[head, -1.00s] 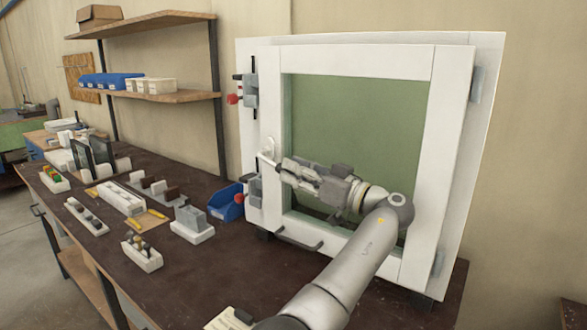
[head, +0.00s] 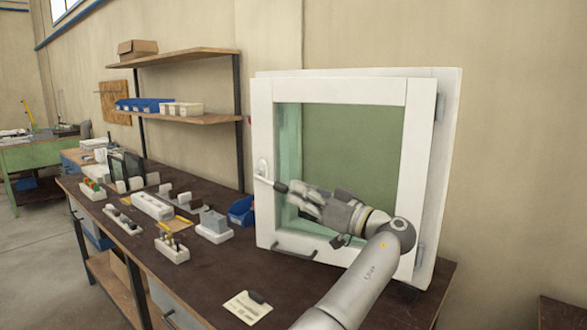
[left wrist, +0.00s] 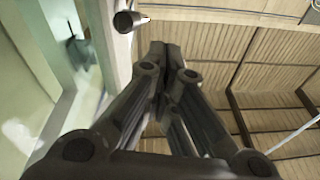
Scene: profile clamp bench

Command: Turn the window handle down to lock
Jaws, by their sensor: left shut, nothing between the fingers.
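The white window (head: 422,130) with green glass (head: 352,145) stands on the dark bench. The window handle (head: 262,168) sits on its left stile. Its pale lever slants down and right toward my left gripper (head: 284,187). The gripper is shut and empty, just right of the handle in front of the pane. I cannot tell from the head view whether they touch. In the left wrist view, the shut fingertips (left wrist: 166,52) stand apart in the picture from a dark round rod end (left wrist: 125,21), perhaps the lever's. My right gripper is out of view.
A dark bar handle (head: 294,250) projects at the window's lower edge. A blue bin (head: 241,211), a grey block on a white base (head: 213,227) and small racks stand left. A paper note (head: 247,307) lies at the front. Shelves (head: 185,119) hang behind.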

